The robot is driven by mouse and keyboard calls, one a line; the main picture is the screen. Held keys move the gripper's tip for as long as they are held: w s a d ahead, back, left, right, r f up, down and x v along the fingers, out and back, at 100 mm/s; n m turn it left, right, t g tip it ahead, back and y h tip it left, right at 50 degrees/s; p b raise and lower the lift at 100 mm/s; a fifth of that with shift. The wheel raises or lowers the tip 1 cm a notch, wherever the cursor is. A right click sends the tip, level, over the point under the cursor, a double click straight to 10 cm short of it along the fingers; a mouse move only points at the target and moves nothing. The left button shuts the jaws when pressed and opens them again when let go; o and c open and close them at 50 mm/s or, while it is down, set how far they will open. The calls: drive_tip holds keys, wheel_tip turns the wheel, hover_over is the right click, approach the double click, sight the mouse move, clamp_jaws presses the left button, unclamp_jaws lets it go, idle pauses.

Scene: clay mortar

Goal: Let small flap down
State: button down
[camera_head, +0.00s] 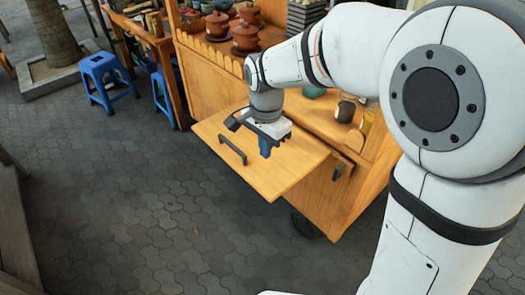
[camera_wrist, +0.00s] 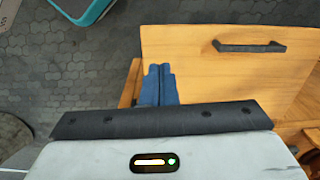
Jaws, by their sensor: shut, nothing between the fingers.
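The small wooden flap (camera_head: 285,182) sticks out from the side of the wooden cart, roughly level like a shelf. A dark bar handle (camera_head: 232,149) is on its upper face near the outer edge. My gripper (camera_head: 266,151) is over the flap, inward of the handle, with its blue fingers pointing down. In the wrist view, the shut, empty fingers (camera_wrist: 158,72) overlap the flap (camera_wrist: 215,75) near one edge. The handle (camera_wrist: 249,47) is apart from them, to the right. I cannot tell whether the fingertips touch the wood. The flap's hinge and supports are hidden.
The cart (camera_head: 218,83) carries several brown clay pots (camera_head: 246,37). A second dark handle (camera_head: 340,171) is on its side, right of the flap. Blue stools (camera_head: 104,75) stand at the left. The paved floor (camera_head: 140,210) in front of the flap is clear.

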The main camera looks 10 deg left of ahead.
drive_tip(key=a, duration=0.2)
approach(257, 181)
drive_tip(key=shift+m, duration=0.3)
drive_tip(key=f, duration=0.2)
drive_tip(key=s+f, duration=0.1)
drive_tip(key=f, duration=0.1)
drive_tip(key=s+f, duration=0.1)
drive_tip(key=f, duration=0.1)
drive_tip(key=shift+s+d+f, duration=0.15)
drive_tip(key=shift+s+f, duration=0.05)
drive_tip(key=shift+f, duration=0.05)
